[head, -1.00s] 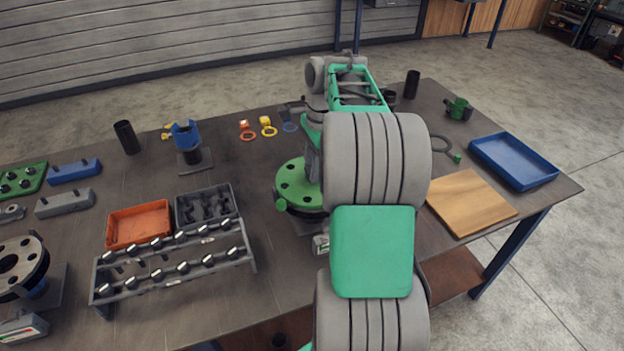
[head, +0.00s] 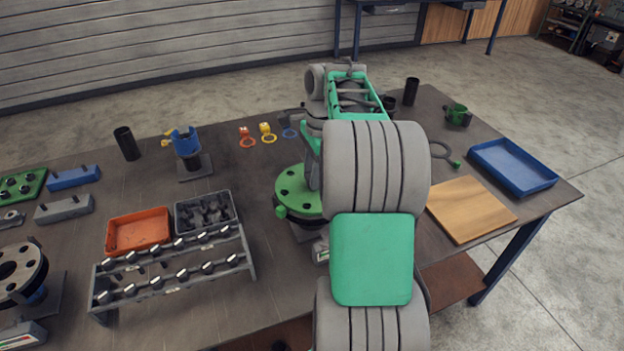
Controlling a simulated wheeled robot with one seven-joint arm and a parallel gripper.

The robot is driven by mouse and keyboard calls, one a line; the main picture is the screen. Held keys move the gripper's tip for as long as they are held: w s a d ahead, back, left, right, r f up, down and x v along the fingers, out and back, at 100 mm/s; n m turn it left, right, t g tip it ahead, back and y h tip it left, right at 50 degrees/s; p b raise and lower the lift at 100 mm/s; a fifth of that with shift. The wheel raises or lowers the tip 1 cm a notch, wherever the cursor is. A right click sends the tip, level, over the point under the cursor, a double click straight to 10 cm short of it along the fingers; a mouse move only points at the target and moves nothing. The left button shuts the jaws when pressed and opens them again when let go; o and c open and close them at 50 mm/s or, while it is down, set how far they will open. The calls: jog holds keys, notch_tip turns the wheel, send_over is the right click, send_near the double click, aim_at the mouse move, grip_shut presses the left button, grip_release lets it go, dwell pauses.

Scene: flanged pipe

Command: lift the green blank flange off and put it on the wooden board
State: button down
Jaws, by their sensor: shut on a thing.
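The green blank flange (head: 298,193), a round disc with bolt holes, lies flat on top of a dark pipe flange near the middle of the table. My gripper (head: 314,174) is at the right side of the disc, mostly hidden behind my own arm, and shut on it. The fingertips cannot be made out. No gap shows between the disc and the dark flange below. The wooden board (head: 470,209) lies bare on the right part of the table.
A blue tray (head: 513,167) sits beyond the board. A bolt rack (head: 175,275), orange tray (head: 138,231) and dark grey tray (head: 207,211) stand left of the flange. A green cup-like part (head: 458,115) and black cylinder (head: 411,91) stand at the back right.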

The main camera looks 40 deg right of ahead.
notch_tip(320, 180, up, 3)
jog(key=shift+r+p, duration=0.15)
jog(key=shift+p, duration=0.45)
jog(key=s+a+r+p, duration=0.2)
jog(key=s+r+p, duration=0.2)
jog(key=s+r, duration=0.5)
jog(key=s, duration=0.4)
jog(key=shift+s+r, duration=0.4)
jog(key=shift+r+p, duration=2.5)
jog(key=shift+p, duration=0.35)
